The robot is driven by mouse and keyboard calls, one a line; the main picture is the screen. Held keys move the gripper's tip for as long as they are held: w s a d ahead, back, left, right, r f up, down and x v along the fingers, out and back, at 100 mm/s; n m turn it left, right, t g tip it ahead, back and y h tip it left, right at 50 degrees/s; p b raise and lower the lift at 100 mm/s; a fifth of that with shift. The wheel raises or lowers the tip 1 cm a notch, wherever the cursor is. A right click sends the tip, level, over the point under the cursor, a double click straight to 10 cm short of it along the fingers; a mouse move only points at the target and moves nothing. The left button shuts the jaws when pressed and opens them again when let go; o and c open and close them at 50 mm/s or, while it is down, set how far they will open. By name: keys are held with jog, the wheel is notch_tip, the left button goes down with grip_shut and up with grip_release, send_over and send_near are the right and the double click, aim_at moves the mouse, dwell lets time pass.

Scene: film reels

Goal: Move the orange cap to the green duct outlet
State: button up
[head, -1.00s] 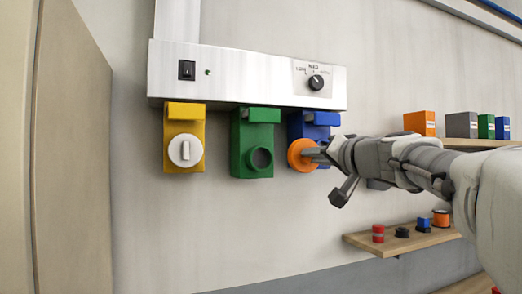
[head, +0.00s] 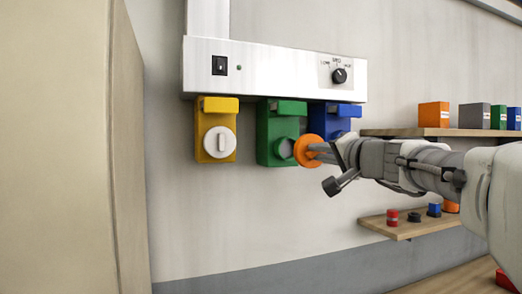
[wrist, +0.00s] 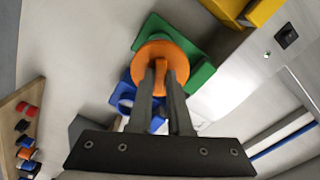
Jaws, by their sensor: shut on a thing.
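My gripper (head: 318,151) is shut on the orange cap (head: 304,150), holding it by its middle ridge. The cap also shows in the wrist view (wrist: 169,52) between the fingertips. In the head view it is in front of the wall boxes, overlapping the right edge of the green duct outlet (head: 267,130). The green outlet's round opening (head: 286,148) is partly hidden by the cap. In the wrist view the green box (wrist: 201,77) lies behind the cap. The blue duct outlet (head: 341,112) is to the right, its lower part hidden by the cap and my gripper.
The yellow outlet (head: 207,117) at the left carries a white cap (head: 219,142). A white panel (head: 285,72) with a switch and a dial hangs above the outlets. At the right, shelves hold coloured boxes and small caps. A tall beige panel (head: 70,150) stands at the left.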

jog(key=p, duration=0.1)
send_near(289, 149)
jog(key=shift+x, duration=1.8)
jog(key=shift+x, duration=1.45)
jog(key=o, duration=0.8)
jog(key=shift+c, duration=0.2)
jog(key=shift+s+d+b, duration=0.15)
jog(key=shift+s+b, duration=0.15)
jog(key=shift+s, duration=0.15)
jog(key=b+v, duration=0.6)
jog(key=v, duration=1)
jog(key=shift+s+b, duration=0.2)
jog(key=shift+b, duration=0.2)
jog(key=shift+d+r, duration=0.1)
jog(key=shift+r, duration=0.1)
